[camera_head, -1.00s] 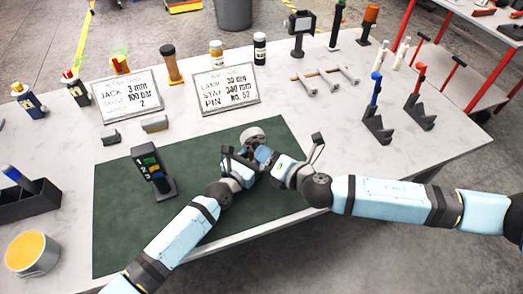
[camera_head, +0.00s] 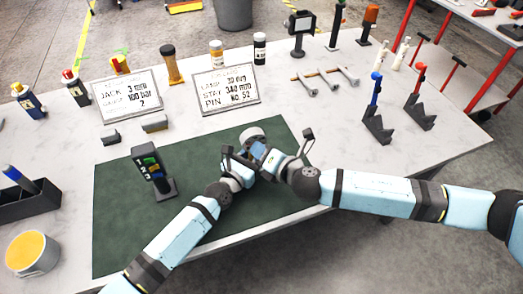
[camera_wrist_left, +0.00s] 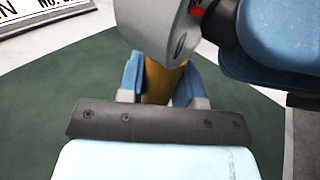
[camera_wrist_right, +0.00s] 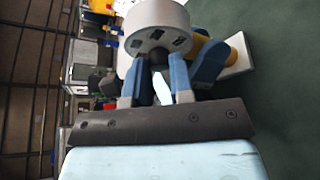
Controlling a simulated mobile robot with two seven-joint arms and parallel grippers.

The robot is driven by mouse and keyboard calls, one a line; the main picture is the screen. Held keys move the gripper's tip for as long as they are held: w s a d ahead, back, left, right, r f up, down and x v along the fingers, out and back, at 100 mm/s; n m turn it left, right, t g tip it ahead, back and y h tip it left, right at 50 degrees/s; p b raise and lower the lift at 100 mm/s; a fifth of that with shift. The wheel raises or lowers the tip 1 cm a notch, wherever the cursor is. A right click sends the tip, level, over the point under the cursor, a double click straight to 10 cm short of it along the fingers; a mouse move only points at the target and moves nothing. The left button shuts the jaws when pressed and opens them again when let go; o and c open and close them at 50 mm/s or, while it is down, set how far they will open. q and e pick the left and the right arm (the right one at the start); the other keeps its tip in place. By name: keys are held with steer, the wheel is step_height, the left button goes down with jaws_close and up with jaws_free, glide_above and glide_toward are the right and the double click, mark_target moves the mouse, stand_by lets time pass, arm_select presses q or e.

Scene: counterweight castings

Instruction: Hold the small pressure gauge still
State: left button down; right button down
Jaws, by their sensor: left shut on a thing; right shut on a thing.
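The small pressure gauge (camera_head: 252,136) shows in the head view as a pale grey round body above the green mat, partly hidden by my grippers. My left gripper (camera_head: 241,157) is shut on a yellow-brown stem (camera_wrist_left: 160,80) below the grey round body, which fills the top of the left wrist view (camera_wrist_left: 158,22). My right gripper (camera_head: 268,156) is shut on a dark part just under the round body; in the right wrist view the body (camera_wrist_right: 157,24) has dark slots. A small red spot shows beside the body in the left wrist view. The gauge's dial face is not clearly visible.
A green mat (camera_head: 120,225) lies under both grippers. A dark stand with coloured buttons (camera_head: 153,170) is left of them. Two printed signs (camera_head: 128,96) (camera_head: 226,91) stand behind. Black holders with blue and red tools (camera_head: 377,120) (camera_head: 415,108) stand to the right.

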steer(key=shift+m+t+y, duration=0.3)
steer(key=shift+m+y, duration=0.3)
steer(key=shift+m, duration=0.4)
steer(key=c, duration=1)
jaws_free()
steer(key=shift+s+d, duration=0.1)
steer(key=v, duration=1.2)
arm_select(q)
steer(key=c, duration=0.7)
jaws_free()
